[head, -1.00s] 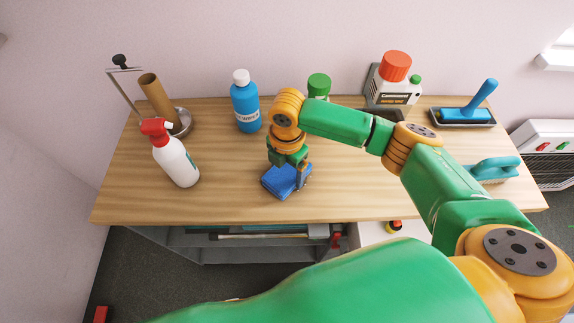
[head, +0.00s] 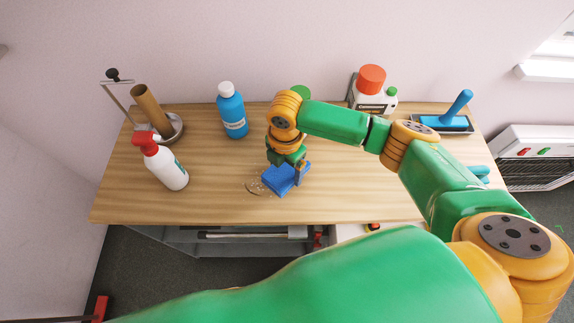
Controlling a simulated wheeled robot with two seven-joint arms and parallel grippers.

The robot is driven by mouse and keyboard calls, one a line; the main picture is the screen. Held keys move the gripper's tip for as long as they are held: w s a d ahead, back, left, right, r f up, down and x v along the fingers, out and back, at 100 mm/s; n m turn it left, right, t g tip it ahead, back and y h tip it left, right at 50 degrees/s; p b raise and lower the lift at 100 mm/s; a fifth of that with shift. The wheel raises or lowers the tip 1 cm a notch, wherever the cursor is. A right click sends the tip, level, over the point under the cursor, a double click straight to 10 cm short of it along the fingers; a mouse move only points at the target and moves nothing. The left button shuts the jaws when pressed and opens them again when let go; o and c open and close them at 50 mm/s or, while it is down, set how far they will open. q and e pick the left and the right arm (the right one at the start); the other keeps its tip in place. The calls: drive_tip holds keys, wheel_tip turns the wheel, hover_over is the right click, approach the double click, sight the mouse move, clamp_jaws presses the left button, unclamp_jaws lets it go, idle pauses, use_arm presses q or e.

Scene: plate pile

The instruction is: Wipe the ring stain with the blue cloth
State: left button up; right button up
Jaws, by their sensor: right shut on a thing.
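The blue cloth (head: 279,180) is a folded pad near the front middle of the wooden table. My right gripper (head: 289,172) points down and is shut on the cloth. The cloth looks to be at or just above the table top; I cannot tell which. The ring stain (head: 258,188) is a brownish, speckled patch that shows at the left edge of the cloth. Its right part is hidden by the cloth. My left gripper is not in view.
A white spray bottle with a red head (head: 161,163) and a paper roll stand (head: 151,108) are at the left. A blue bottle (head: 232,112) stands behind. A white jug (head: 372,93) and a blue-handled brush in a tray (head: 453,115) are at the back right. The table top (head: 210,195) is clear at front left.

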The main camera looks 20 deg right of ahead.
drive_tip(key=shift+r+p, duration=0.7)
drive_tip(key=shift+r, duration=0.2)
drive_tip(key=shift+w+d+r, duration=0.1)
drive_tip(key=shift+d+r, duration=0.05)
drive_tip(key=shift+r, duration=0.9)
drive_tip(key=shift+s+r, duration=0.15)
drive_tip(key=shift+s, duration=0.05)
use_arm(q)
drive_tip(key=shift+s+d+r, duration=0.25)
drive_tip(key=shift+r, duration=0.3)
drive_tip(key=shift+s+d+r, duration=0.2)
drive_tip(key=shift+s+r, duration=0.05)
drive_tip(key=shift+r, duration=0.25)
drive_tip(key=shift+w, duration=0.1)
use_arm(e)
drive_tip(key=shift+w, duration=0.1)
